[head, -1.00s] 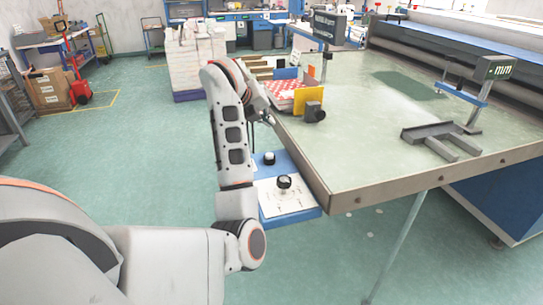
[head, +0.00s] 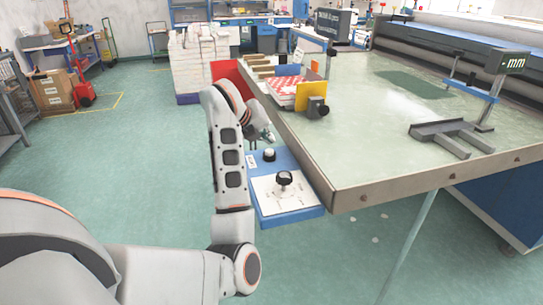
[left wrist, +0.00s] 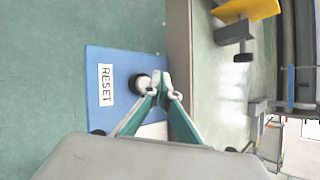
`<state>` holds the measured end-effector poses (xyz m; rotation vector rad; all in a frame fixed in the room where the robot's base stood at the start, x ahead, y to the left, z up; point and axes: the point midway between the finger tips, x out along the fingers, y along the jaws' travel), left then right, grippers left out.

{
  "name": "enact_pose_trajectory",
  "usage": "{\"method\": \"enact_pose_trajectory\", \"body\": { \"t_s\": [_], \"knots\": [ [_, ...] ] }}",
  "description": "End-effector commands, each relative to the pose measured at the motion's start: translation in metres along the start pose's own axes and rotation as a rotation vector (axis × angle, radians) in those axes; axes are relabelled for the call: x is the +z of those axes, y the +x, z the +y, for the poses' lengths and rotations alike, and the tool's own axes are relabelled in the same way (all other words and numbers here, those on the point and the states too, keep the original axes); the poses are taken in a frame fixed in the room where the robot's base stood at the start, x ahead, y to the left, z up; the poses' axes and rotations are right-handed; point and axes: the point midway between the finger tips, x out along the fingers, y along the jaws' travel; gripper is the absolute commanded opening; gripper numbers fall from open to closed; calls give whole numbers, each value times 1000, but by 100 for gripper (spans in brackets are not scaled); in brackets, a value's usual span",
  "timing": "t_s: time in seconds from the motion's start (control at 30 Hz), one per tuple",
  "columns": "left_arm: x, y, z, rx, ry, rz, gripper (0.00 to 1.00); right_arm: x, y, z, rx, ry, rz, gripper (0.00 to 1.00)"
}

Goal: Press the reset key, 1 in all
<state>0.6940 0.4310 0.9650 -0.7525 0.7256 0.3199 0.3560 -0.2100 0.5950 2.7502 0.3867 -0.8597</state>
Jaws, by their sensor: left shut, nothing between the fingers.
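The reset key (head: 269,154) is a round button with a pale top and dark base on a blue panel (head: 308,213) at the table's near left side. My right gripper is not in view.
A black knob (head: 284,179) stands on the panel's white plate. The table (head: 370,150) borders the panel on the right. A yellow plate (head: 308,90) with a dark device (head: 318,107) and a red-patterned stack stand on the table's left edge. The floor left of the panel is clear.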

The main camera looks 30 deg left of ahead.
Motion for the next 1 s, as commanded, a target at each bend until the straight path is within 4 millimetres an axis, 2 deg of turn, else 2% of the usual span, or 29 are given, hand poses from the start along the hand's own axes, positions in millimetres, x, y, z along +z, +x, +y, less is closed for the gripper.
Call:
{"method": "enact_pose_trajectory", "body": {
  "t_s": [0.1,0.37,1.0],
  "knots": [
    [-5,7,4,0,0,0,0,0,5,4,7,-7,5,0],
    [-4,6,4,-2,0,-2,0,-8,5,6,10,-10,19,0],
    [-4,6,4,-1,0,-2,0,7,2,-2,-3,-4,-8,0]
  ]
}}
